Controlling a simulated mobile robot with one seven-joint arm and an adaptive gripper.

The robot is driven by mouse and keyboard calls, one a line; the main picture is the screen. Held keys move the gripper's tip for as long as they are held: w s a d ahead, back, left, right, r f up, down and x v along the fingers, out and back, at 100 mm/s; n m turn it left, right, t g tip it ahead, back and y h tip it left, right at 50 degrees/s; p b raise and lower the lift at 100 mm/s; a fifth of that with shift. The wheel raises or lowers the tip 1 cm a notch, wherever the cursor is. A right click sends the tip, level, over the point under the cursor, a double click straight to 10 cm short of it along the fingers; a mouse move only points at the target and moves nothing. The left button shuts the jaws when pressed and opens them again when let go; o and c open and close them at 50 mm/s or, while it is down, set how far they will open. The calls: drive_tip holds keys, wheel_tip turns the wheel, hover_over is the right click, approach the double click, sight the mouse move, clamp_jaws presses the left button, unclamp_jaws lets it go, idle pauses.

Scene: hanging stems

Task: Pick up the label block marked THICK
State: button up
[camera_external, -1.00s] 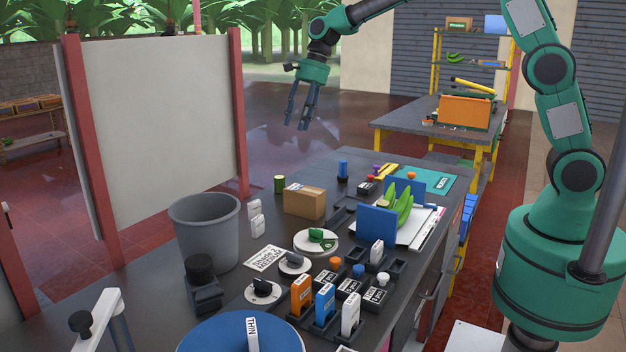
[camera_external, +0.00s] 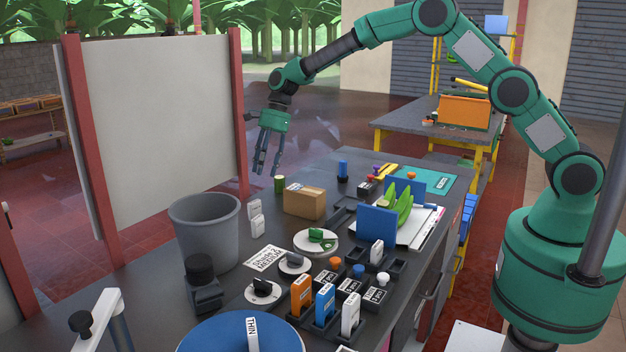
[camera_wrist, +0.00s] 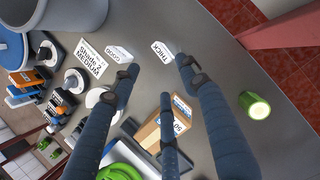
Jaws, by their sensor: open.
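The white label block marked THICK (camera_wrist: 162,50) stands on the dark bench in the wrist view, between and just beyond my fingertips. In the external view I take it as the farther white block (camera_external: 253,207) beside the grey bin; its lettering is unreadable there. A white block marked GOOD (camera_wrist: 119,53) stands to its left in the wrist view and is the nearer white block (camera_external: 257,226) in the external view. My gripper (camera_external: 266,170) is open, empty and points down, well above the bench's far side. Its fingers (camera_wrist: 159,76) touch nothing.
The grey bin (camera_external: 205,232) stands close to the blocks. A cardboard box (camera_external: 304,203) and a green can (camera_external: 279,184) are on the other side. A printed card (camera_external: 267,258) lies nearby. A white panel (camera_external: 155,125) rises behind the bench.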

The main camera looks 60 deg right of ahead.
sight(257, 201)
drive_tip(key=shift+f, duration=0.1)
drive_tip(key=shift+b+x, duration=0.9)
drive_tip(key=shift+x, duration=3.25)
drive_tip(key=shift+f, duration=0.15)
drive_tip(key=b+x, duration=0.1)
drive_tip(key=x, duration=0.2)
drive_tip(key=shift+s+d+f, duration=0.1)
drive_tip(key=shift+f, duration=0.15)
drive_tip(key=shift+b+x, duration=0.4)
drive_tip(key=shift+x, duration=0.4)
clamp_jaws()
